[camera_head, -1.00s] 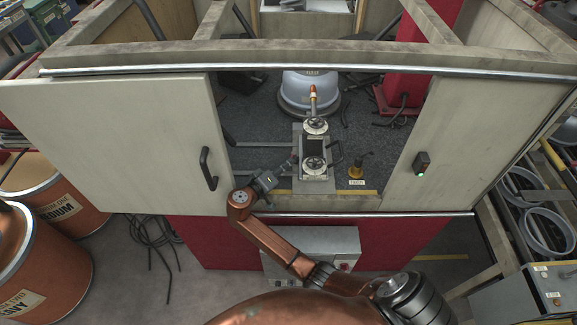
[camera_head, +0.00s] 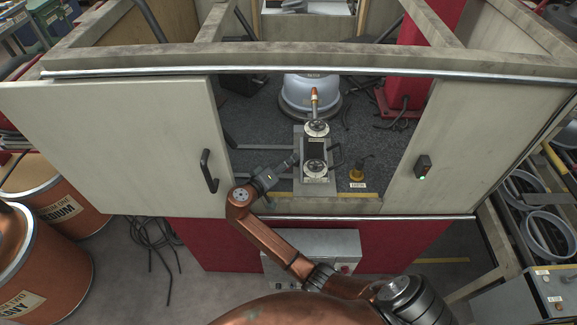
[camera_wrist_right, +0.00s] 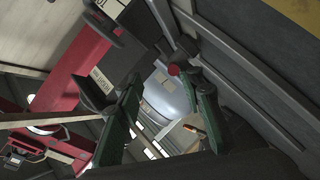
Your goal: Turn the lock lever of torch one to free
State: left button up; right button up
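The grey stand plate (camera_head: 299,184) holds two round dial-like clamps, one at the back (camera_head: 316,128) and one at the front (camera_head: 315,167). My right gripper (camera_head: 293,160) reaches in from the left, beside the front clamp. In the wrist view its green-padded fingers (camera_wrist_right: 165,115) are apart. A small red knob (camera_wrist_right: 173,70), perhaps the lever's end, shows near the right finger; contact is unclear. My left gripper is out of view.
The stand is inside a cabinet between a left door (camera_head: 120,140) with a handle and a right panel (camera_head: 445,150) with a switch. A small brass post (camera_head: 357,173) stands right of the stand.

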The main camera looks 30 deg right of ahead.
notch_tip(320, 180, up, 8)
jog(key=shift+f, duration=0.1)
jog(key=shift+c, duration=0.2)
